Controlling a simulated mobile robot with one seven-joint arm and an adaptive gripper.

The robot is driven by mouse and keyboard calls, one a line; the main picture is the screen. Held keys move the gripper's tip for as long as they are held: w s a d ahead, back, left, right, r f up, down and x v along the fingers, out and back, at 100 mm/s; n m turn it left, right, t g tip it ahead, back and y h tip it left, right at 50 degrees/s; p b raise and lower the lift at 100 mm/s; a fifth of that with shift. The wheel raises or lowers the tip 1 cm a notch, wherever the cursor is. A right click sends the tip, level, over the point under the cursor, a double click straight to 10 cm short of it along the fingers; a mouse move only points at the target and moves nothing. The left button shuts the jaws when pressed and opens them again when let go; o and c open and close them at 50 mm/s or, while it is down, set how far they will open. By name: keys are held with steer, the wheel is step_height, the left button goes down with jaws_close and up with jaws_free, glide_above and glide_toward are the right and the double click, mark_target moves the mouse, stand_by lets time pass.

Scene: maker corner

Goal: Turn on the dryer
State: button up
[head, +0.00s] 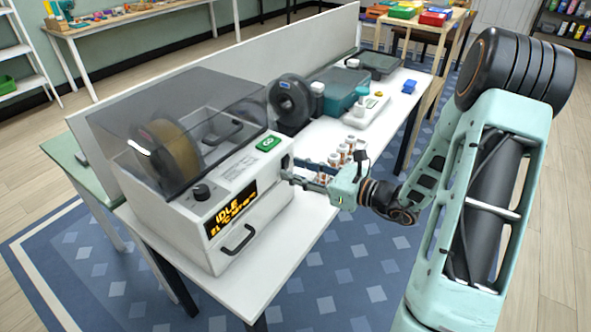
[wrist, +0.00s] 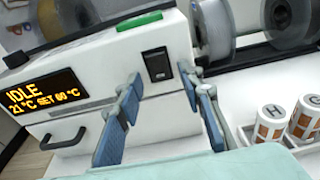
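The dryer (head: 225,225) is a white box with a smoky clear lid (head: 190,115) and a spool inside, at the near end of the bench. Its front display (wrist: 40,90) reads IDLE, 21 °C, SET 60 °C. The switch appears between and beyond the fingertips in the wrist view. In the head view my gripper (head: 291,174) is close to the dryer's right side; contact cannot be told.
A green-labelled patch (head: 268,143) and a dark knob (head: 200,192) are on the dryer's top. Several lettered bottles (wrist: 270,122) stand in a tray right of my gripper. A dark spool (head: 291,103) and a teal box (head: 338,90) stand behind on the white bench (head: 400,100).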

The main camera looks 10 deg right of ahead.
steer(key=v, duration=1.1)
steer(key=shift+s+d, duration=0.15)
steer(key=shift+d, duration=0.05)
